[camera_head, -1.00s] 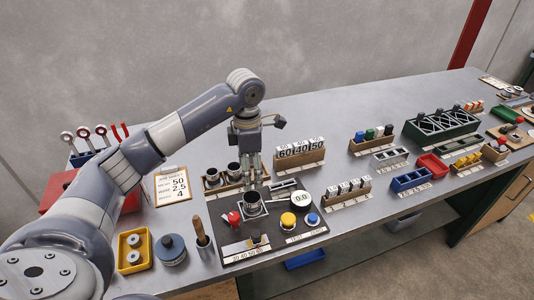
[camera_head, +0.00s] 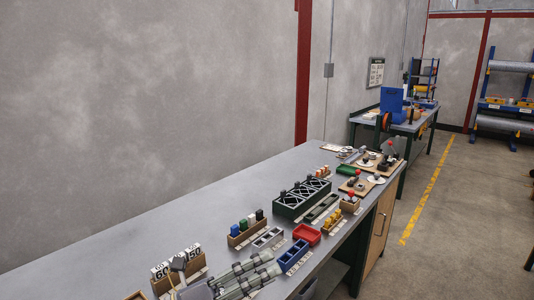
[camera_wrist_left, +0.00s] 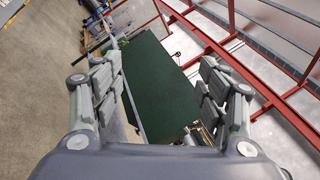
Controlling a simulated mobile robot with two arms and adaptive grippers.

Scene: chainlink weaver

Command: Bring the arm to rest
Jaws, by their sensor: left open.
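My left gripper (camera_head: 246,275) shows at the bottom of the head view, low in front of the near part of the grey workbench (camera_head: 165,222). Its fingers point right. In the left wrist view my left gripper (camera_wrist_left: 165,95) has its two fingers wide apart with nothing between them. Beyond the fingers that view shows a dark green surface (camera_wrist_left: 160,85) and red frame bars. Most of the left arm is outside the head view. My right gripper is in neither view.
On the bench stand a dark green rack (camera_head: 302,198), a red tray (camera_head: 306,234), a blue bin (camera_head: 293,256) and number cards (camera_head: 163,270) in a wooden holder. A second bench with a blue machine (camera_head: 391,101) stands farther back. The floor at right (camera_head: 450,220) is open.

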